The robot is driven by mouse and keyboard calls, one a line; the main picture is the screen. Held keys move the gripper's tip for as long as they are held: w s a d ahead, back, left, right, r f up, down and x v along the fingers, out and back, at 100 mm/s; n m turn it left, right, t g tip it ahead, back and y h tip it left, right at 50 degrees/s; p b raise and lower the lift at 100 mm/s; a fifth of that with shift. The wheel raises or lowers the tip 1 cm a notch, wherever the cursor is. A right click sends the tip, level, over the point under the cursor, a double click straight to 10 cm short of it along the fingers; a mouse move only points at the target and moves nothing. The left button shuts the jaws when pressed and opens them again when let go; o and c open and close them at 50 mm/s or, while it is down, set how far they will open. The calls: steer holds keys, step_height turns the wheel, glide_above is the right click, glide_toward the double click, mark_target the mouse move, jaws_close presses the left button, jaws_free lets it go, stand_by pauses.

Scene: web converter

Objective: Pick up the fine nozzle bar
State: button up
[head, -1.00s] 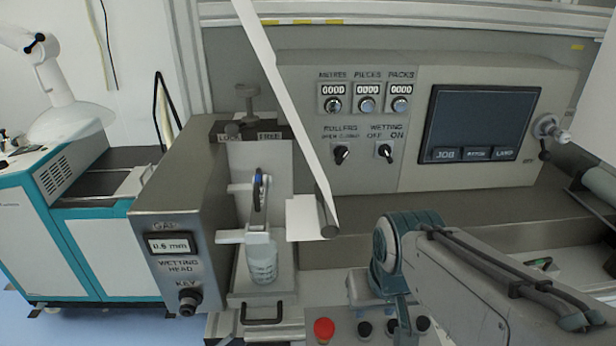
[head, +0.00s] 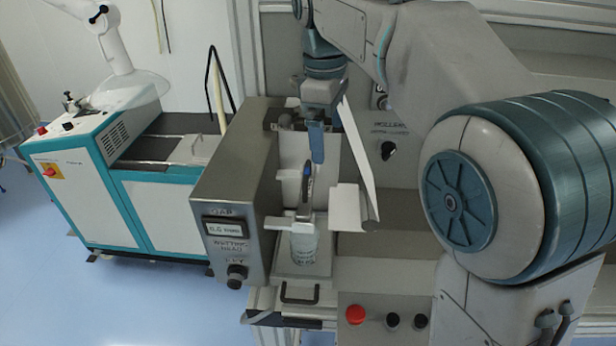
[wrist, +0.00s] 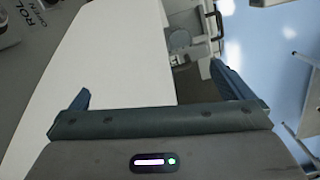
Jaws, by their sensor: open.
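I cannot tell for certain which part is the fine nozzle bar. Two small pale bars stick out in the wetting head bay, an upper one (head: 288,174) and a lower one (head: 280,223), by a dark upright loop (head: 306,182). My gripper (head: 317,158) points down above this bay, close to the white web. One blue finger shows clearly in the head view. In the wrist view my gripper (wrist: 155,90) has its fingers wide apart, with the white web (wrist: 110,65) beyond and nothing held.
A labelled jar (head: 303,248) stands low in the bay. The grey wetting head box (head: 228,195) with its gap display closes the left side. The slanted white web (head: 357,150) is on the right. A red button (head: 355,314) sits in front.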

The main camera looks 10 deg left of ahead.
mark_target(306, 170)
steer(key=a+r+n, duration=0.2)
steer(key=a+n, duration=0.1)
steer(key=a, duration=0.2)
steer(key=shift+h, duration=0.3)
steer(key=f, duration=0.7)
steer(key=shift+w+d+f, duration=0.25)
steer(key=shift+w+d, duration=0.05)
steer(key=shift+d+f+p, duration=0.15)
steer(key=shift+f+p, duration=0.05)
steer(key=shift+f, duration=1.15)
steer(key=shift+d+f+p, duration=0.1)
steer(key=shift+f+p, duration=0.05)
steer(key=shift+f, duration=1.2)
steer(key=c, duration=1)
steer(key=shift+c, duration=0.4)
steer(key=shift+r, duration=0.15)
